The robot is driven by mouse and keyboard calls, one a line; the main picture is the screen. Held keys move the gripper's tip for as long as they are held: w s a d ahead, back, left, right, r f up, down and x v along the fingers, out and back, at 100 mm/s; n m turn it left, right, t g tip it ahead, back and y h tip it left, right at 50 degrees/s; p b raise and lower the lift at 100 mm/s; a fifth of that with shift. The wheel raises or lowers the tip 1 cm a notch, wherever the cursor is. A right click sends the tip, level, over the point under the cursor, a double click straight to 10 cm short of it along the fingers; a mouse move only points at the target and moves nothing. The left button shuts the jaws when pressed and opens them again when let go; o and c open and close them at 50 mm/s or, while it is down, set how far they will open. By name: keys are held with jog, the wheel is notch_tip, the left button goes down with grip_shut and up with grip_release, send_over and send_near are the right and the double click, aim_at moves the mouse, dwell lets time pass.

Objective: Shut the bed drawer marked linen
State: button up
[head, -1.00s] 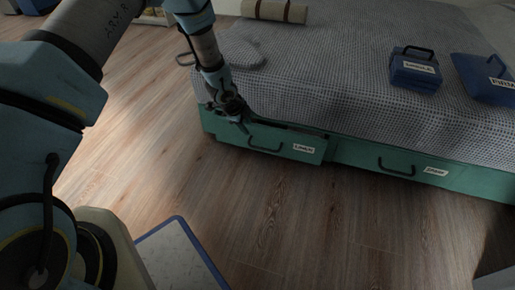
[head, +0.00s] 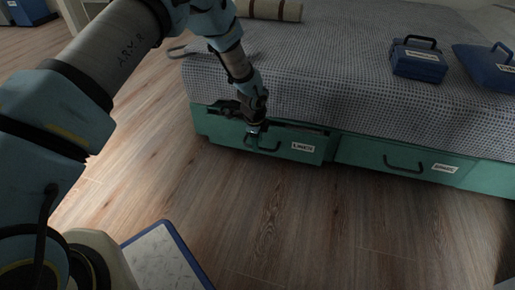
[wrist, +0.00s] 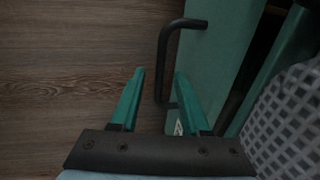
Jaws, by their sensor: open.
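The green bed drawer with the linen label (head: 305,147) is at the left of the bed's front and stands out a little from the frame, with a dark gap along its top. Its front also shows in the wrist view (wrist: 205,65). Its black bar handle (head: 262,146) is partly behind my gripper (head: 255,132). In the wrist view my gripper (wrist: 159,75) is open, and the handle (wrist: 161,60) shows between its two green fingers. I cannot tell whether either finger touches it.
A second green drawer (head: 395,160) with a handle and label is at the right, flush with the bed frame. The bed's grey checked cover (head: 330,75) hangs just above. Blue cases (head: 418,62) lie on the bed. A blue-edged board (head: 165,260) is at lower left. The wood floor in front is clear.

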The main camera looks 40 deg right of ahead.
jog(key=shift+w+d+f, duration=0.1)
jog(key=shift+f, duration=0.7)
jog(key=shift+c, duration=0.3)
grip_shut()
dwell(0.6)
